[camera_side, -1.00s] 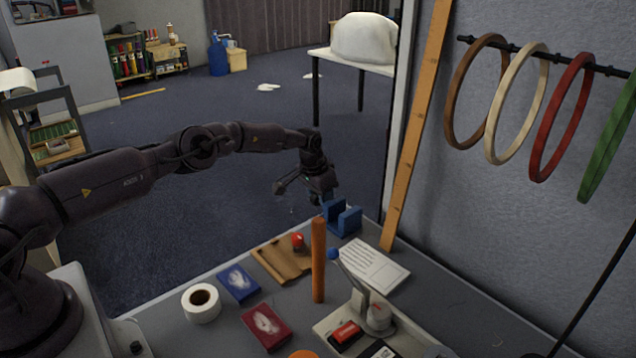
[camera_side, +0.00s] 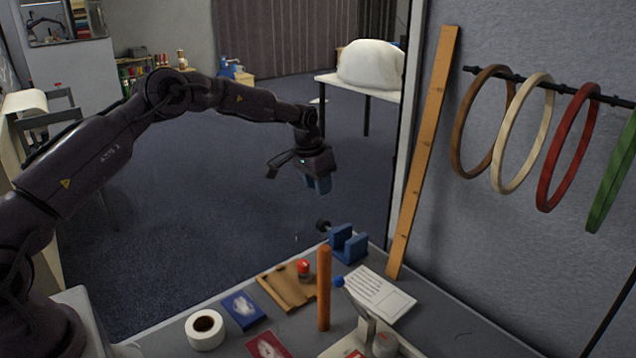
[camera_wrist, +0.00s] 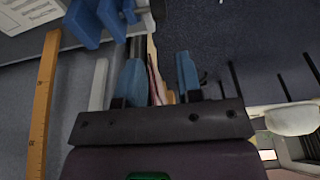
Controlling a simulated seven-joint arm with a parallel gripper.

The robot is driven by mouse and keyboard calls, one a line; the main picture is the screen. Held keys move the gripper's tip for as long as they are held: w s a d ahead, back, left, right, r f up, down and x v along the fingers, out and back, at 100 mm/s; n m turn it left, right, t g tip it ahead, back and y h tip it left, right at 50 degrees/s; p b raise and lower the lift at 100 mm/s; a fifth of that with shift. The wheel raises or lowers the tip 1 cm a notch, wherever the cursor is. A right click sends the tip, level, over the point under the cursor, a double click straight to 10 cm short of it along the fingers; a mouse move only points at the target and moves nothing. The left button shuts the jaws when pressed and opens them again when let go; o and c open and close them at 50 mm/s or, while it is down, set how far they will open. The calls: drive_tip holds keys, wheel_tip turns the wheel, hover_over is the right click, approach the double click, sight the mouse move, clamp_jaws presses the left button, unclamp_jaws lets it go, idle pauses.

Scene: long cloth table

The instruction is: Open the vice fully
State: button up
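The blue vice (camera_side: 349,247) stands at the far end of the table. Its two upright jaws have a gap between them. A dark screw handle with a round knob (camera_side: 323,225) sticks out from its left end, past the table edge. My gripper (camera_side: 319,188) hangs above and to the left of the vice, clear of it. In the wrist view my gripper (camera_wrist: 158,80) shows two blue fingers spread apart with nothing held between them. The vice (camera_wrist: 95,18) shows at the upper left there, partly cut off by the frame.
A long wooden ruler (camera_side: 423,150) leans on the wall. The space left of the vice is free.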

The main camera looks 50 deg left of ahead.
drive_tip(key=w+v, duration=0.1)
drive_tip(key=v, duration=0.4)
wheel_tip(320, 180, down, 5)
drive_tip(key=a+t+y, duration=0.1)
drive_tip(key=a+t, duration=0.2)
drive_tip(key=t, duration=0.4)
drive_tip(key=s+d+r+t+h, duration=0.1)
drive_tip(key=s+r+t, duration=0.1)
drive_tip(key=s+t, duration=0.3)
drive_tip(key=s+d+r+t, duration=0.2)
drive_tip(key=s+r+t, duration=0.1)
drive_tip(key=s, duration=0.3)
approach(320, 222)
drive_tip(key=w, duration=1.1)
drive_tip(key=shift+f, duration=0.15)
